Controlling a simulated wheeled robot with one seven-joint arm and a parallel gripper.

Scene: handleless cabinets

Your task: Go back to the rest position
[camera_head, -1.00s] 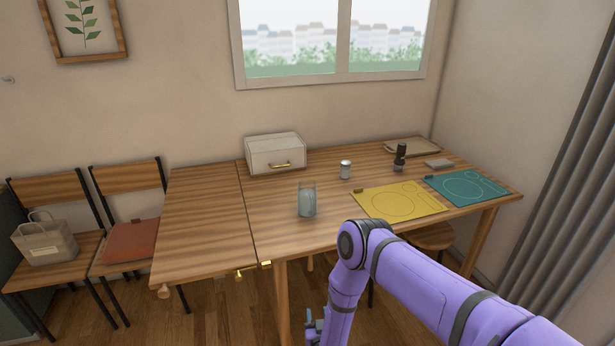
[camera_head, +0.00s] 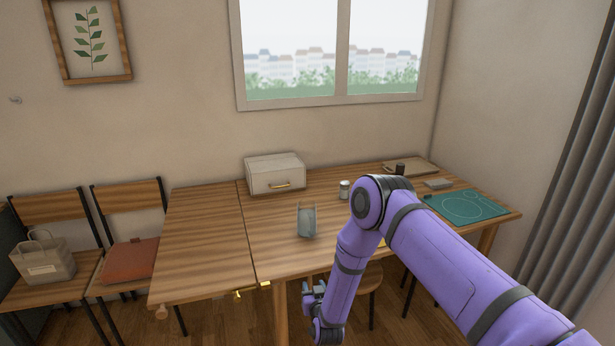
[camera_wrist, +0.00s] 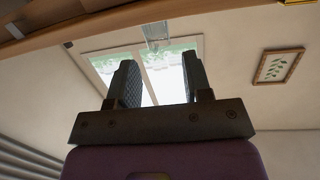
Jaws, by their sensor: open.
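My purple arm reaches in from the lower right of the head view and bends down in front of the table's near edge. My gripper (camera_head: 313,290) hangs low there, just in front of the wooden table (camera_head: 200,240). In the wrist view my gripper (camera_wrist: 160,82) shows two dark fingers spread apart with nothing between them. Beyond the fingers are the window (camera_wrist: 165,75), the wall and the underside edge of the table (camera_wrist: 110,22). The gripper touches nothing that I can see.
On the table stand a white box with a brass handle (camera_head: 275,175), a glass (camera_head: 307,220), a shaker (camera_head: 344,189) and a teal mat (camera_head: 466,205). A stool (camera_head: 362,278) stands below the table.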

